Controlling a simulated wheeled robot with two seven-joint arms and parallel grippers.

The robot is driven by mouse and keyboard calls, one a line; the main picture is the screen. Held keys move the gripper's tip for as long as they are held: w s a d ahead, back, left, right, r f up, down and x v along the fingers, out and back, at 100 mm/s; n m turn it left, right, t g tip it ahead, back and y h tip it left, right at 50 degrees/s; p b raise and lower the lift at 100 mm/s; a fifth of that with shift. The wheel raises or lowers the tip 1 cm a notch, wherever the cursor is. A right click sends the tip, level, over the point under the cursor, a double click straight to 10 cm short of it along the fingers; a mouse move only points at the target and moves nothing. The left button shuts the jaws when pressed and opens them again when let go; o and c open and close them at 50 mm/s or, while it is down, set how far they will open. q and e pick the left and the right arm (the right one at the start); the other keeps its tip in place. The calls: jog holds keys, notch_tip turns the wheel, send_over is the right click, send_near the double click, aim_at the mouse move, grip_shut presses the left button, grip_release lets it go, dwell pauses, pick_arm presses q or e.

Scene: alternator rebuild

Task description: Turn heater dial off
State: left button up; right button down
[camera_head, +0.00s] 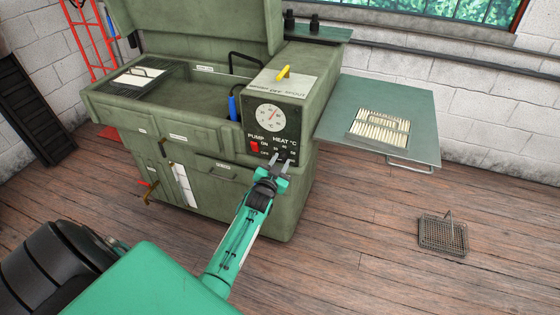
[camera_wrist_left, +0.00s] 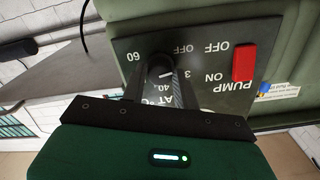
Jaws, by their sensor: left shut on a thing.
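The heater dial (camera_wrist_left: 158,66) is a dark round knob on the dark control panel (camera_wrist_left: 125,48) of a green parts washer. The panel appears upside down in the left wrist view, with OFF, 60 and 40 readable around the dial. A short white mark shows on the dial, pointing roughly toward a partly hidden number starting with 3, not toward OFF. My left gripper (camera_head: 281,160) reaches the panel's lower right, under the HEAT °C label. In the left wrist view its fingers (camera_wrist_left: 156,84) are shut on the dial, one on each side, hiding part of the scale. My right gripper is out of view.
A red pump switch (camera_head: 254,147) sits left of the dial, with a round gauge (camera_head: 270,118) above. A side shelf (camera_head: 420,118) holding a basket of pale rods juts out at right. A wire basket (camera_head: 443,235) stands on the otherwise clear wooden floor there.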

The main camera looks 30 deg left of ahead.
pick_arm(q)
jog(key=n, duration=0.3)
jog(key=shift+p, duration=0.35)
jog(key=shift+n, duration=0.5)
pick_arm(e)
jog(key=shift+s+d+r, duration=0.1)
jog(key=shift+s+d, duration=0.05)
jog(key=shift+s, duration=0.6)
pick_arm(q)
jog(key=o, duration=1)
jog(key=shift+c, duration=0.2)
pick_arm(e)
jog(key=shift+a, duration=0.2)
pick_arm(q)
jog(key=shift+s, duration=0.1)
